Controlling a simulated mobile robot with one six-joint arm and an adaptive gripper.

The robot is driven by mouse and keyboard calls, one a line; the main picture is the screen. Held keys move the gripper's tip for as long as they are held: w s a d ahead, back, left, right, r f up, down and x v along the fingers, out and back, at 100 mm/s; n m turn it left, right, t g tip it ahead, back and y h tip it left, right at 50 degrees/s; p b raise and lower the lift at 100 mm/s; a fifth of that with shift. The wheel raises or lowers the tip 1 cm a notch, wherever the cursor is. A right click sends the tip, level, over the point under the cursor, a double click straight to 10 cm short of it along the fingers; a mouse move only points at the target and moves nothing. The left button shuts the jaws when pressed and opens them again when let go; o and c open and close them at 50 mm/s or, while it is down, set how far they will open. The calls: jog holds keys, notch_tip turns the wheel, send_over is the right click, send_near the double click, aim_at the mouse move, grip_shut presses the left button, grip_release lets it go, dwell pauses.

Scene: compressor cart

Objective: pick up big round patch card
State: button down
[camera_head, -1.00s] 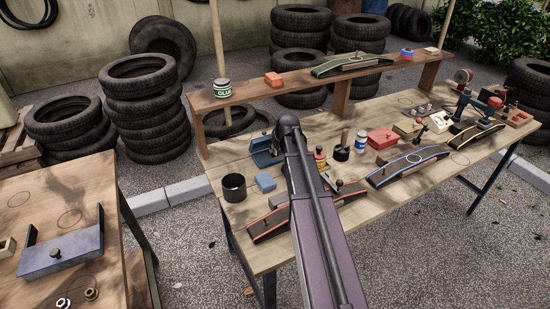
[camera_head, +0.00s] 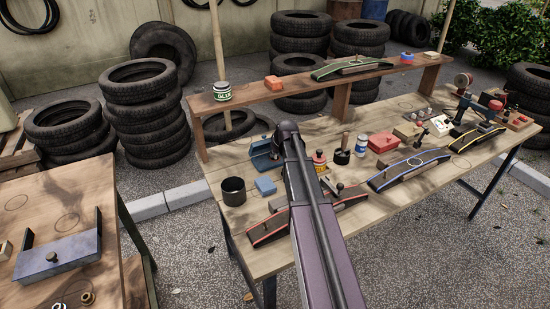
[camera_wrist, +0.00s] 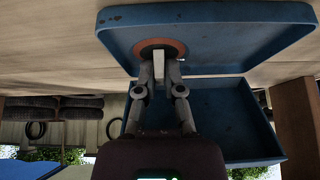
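In the wrist view, a round patch card (camera_wrist: 149,46) with a dark middle and an orange-brown rim lies against the inside of a blue open box's panel (camera_wrist: 240,48). A pale upright piece (camera_wrist: 158,66) stands at it between my fingertips. My gripper (camera_wrist: 159,72) has its fingers close together, one on each side of this piece. Whether they press on it I cannot tell. In the head view, the blue box (camera_head: 262,152) stands on the workbench, partly behind my arm. My fingertips and the card are hidden there.
A raised shelf (camera_head: 235,103) runs behind. A second table (camera_head: 40,205) is at left.

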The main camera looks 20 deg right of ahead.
dwell(0.4)
jog(key=shift+s+r+p, duration=0.45)
jog(key=shift+r+p, duration=0.05)
jog(key=shift+p, duration=0.05)
jog(key=s+r+p, duration=0.2)
jog(key=s, duration=0.2)
jog(key=s+r+p, duration=0.2)
jog(key=s, duration=0.2)
jog(key=s+r+p, duration=0.2)
jog(key=s, duration=0.2)
jog(key=shift+d+r+p, duration=0.2)
jog(key=shift+r+p, duration=0.1)
jog(key=shift+s+r, duration=0.2)
jog(key=shift+s, duration=0.35)
jog(key=shift+s, duration=0.15)
